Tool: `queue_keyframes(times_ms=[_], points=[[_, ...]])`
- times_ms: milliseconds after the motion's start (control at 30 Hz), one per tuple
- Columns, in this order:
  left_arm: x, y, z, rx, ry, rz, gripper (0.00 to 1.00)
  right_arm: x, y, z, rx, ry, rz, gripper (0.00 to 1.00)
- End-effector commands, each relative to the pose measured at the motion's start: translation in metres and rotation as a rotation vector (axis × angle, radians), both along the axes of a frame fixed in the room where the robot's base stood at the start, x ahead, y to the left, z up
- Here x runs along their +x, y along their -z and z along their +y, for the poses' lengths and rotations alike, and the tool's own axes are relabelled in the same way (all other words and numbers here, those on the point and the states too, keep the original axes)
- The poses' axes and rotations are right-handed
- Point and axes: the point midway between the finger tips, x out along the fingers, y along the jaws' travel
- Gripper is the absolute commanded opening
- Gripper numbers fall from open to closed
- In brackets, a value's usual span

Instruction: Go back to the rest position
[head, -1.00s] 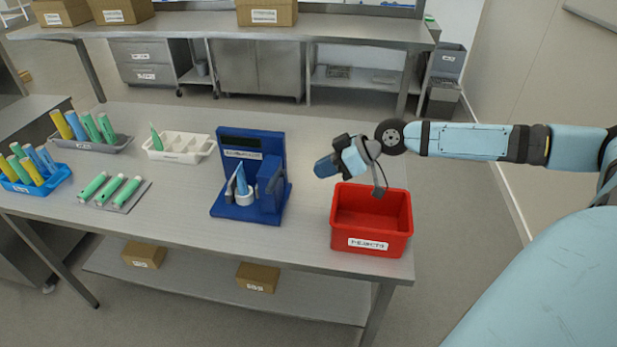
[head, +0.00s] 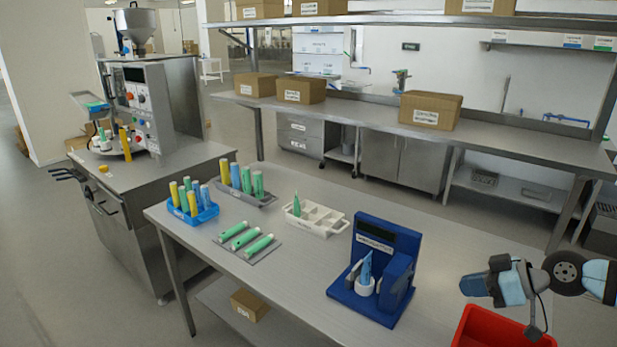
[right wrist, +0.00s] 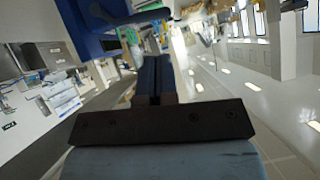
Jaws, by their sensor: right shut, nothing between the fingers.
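My right gripper (head: 476,284) is at the right of the head view, above and beside the red bin (head: 492,330), which the frame cuts off at the bottom. Its fingers are shut and empty; they also show in the right wrist view (right wrist: 155,68), pressed together. My left gripper is not in view. The blue device (head: 388,234) stands on the steel table to the left of my right gripper.
The steel table (head: 290,290) also holds a white tray (head: 322,229) with one green tube, a grey mat (head: 262,254) with green tubes, a blue rack (head: 207,213) and a grey rack (head: 262,200) of tubes. A filling machine (head: 150,100) stands at the left. A back bench (head: 350,110) carries boxes.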

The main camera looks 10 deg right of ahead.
Motion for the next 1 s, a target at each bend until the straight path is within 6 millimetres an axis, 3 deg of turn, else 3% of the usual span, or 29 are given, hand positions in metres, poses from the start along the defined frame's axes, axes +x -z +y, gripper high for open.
queue_keyframes(times_ms=[133,267,400,700,1000], points=[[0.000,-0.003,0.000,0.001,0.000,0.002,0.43,-0.005,0.022,0.010,0.011,0.003,-0.003,0.00],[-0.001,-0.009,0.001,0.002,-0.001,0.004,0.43,-0.018,0.066,0.031,0.018,0.018,-0.020,0.00],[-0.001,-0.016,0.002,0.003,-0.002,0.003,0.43,-0.039,0.115,0.061,0.020,0.058,-0.044,0.00],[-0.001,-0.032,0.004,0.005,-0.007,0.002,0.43,-0.093,0.192,0.130,0.000,0.191,-0.078,0.00],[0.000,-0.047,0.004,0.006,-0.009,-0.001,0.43,-0.152,0.232,0.200,-0.070,0.369,-0.078,0.00]])
